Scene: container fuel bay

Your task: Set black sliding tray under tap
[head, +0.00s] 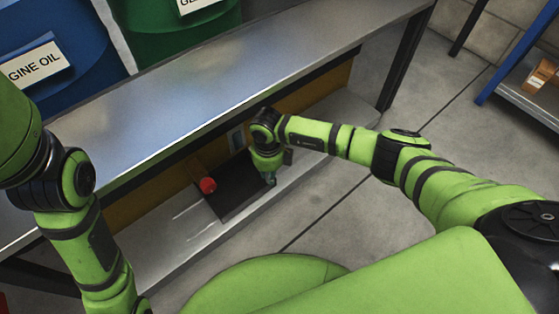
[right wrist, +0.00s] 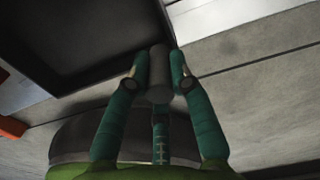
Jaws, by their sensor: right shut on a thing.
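The black sliding tray (head: 232,196) lies on the low grey ledge under the metal bench. In the right wrist view its dark, rimmed inside (right wrist: 75,35) fills the upper left. The tap's red knob (head: 208,185) shows at the tray's left back edge; I cannot tell how far the tray lies beneath its spout. My right gripper (head: 271,180) is at the tray's right end. In the right wrist view its teal fingers (right wrist: 158,78) are shut on a grey cylindrical handle (right wrist: 158,66) beside the tray's corner. My left arm enters at left, but its gripper is out of view.
The metal bench top (head: 220,95) overhangs the tray. A blue drum (head: 70,65) and a green drum (head: 170,28) stand behind it. A dark bench leg (head: 405,60) stands at right. A blue-framed shelf (head: 520,95) is at far right. The concrete floor in front is clear.

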